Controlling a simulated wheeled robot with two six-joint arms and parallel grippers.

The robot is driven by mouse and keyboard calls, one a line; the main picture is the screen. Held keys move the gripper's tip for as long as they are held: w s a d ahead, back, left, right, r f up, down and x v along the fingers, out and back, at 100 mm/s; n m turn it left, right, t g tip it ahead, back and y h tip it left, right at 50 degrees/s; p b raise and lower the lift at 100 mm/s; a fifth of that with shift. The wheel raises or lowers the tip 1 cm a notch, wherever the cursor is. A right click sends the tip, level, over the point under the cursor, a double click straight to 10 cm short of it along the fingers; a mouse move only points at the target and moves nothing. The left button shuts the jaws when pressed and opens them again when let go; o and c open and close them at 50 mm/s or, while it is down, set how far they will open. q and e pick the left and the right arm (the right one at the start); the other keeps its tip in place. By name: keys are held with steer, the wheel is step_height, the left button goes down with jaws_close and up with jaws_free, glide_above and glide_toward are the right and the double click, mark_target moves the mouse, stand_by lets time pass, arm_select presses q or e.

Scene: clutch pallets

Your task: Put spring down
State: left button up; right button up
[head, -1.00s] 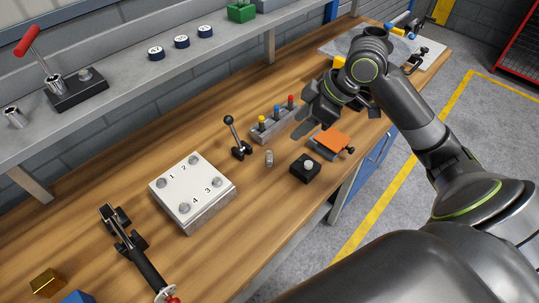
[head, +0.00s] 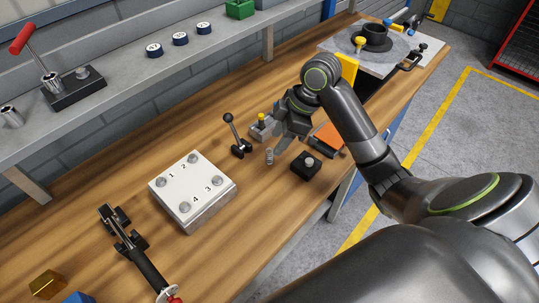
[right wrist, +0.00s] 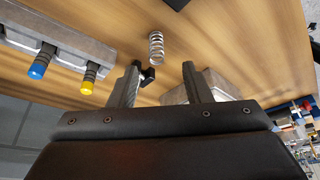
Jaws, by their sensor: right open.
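The small metal spring (head: 269,157) stands upright on the wooden bench, between the black lever and the black block with a pale knob. It also shows in the right wrist view (right wrist: 156,47), just beyond the fingertips. My right gripper (head: 284,141) is open and is close to the spring on its right side in the head view. In the right wrist view my two fingers (right wrist: 162,68) are spread apart with nothing between them. My left gripper is out of view.
The white numbered block (head: 192,190) is left of the spring, the black lever (head: 238,142) behind it. The black knob block (head: 306,166) and orange plate (head: 326,137) are to the right. A grey block with coloured plugs (right wrist: 62,40) is partly behind my gripper.

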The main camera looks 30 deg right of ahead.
mark_target(271, 150)
steer(key=shift+p+x, duration=0.3)
steer(key=shift+x, duration=3)
steer(key=shift+w, duration=0.2)
jaws_close()
steer(key=shift+w+d+r, duration=0.1)
steer(key=shift+r, duration=2.25)
step_height(271, 150, up, 4)
steer(key=p, duration=0.3)
steer(key=shift+r+p, duration=0.55)
steer(key=shift+p, duration=0.25)
steer(key=shift+f+b, duration=0.75)
steer(key=shift+f, duration=0.05)
steer(key=shift+r, duration=0.1)
